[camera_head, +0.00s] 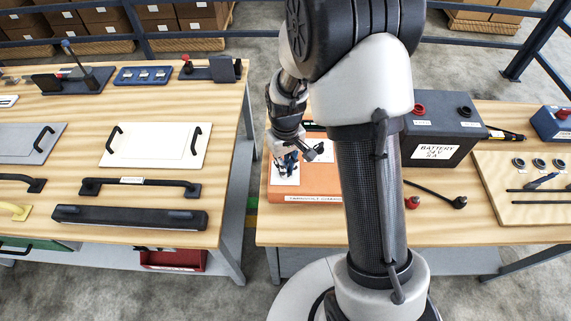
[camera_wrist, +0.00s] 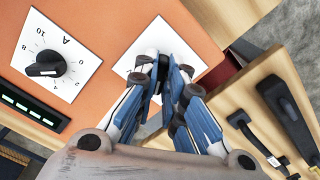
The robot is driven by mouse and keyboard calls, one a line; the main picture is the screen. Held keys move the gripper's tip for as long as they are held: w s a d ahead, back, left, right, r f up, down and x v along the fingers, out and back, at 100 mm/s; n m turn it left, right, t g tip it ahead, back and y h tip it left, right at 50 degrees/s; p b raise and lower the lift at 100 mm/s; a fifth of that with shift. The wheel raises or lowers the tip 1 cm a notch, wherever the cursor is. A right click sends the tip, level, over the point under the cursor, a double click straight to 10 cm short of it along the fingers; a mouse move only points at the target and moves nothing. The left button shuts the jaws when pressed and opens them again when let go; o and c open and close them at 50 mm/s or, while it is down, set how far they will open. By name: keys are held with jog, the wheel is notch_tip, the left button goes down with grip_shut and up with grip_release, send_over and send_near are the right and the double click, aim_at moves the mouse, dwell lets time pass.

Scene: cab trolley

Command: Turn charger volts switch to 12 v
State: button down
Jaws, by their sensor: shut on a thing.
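The orange charger (camera_head: 310,190) lies on the right-hand table, and its orange face fills much of the wrist view (camera_wrist: 105,30). My gripper (camera_head: 288,162) is over a white plate (camera_head: 286,178) on its left part. In the wrist view my gripper (camera_wrist: 162,78) is shut on a small dark knob, the volts switch, at this white plate (camera_wrist: 185,45). The fingers hide most of the knob and the plate's markings, so its setting cannot be read. A second black knob (camera_wrist: 45,68) sits on a white plate marked A with numbers.
A dark battery box (camera_head: 437,130) stands right of the charger, behind my arm. Cable ends with red and black clamps (camera_head: 458,202) lie in front of it. The left table (camera_head: 225,105) holds panels and handles.

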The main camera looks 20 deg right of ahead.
jog(key=c, duration=1.7)
grip_release()
jog(key=shift+r, duration=0.1)
jog(key=shift+r, duration=5.95)
jog(key=s+r+m+t, duration=0.1)
jog(key=s+r+t, duration=0.1)
jog(key=s+r, duration=0.9)
jog(key=s+t, duration=0.1)
jog(key=s, duration=0.2)
jog(key=s+r+m, duration=0.1)
jog(key=s, duration=0.3)
jog(key=s+t+b, duration=0.1)
jog(key=s, duration=0.2)
jog(key=shift+s+r+m+t, duration=0.2)
jog(key=shift+r+m+t, duration=0.1)
jog(key=shift+r, duration=0.05)
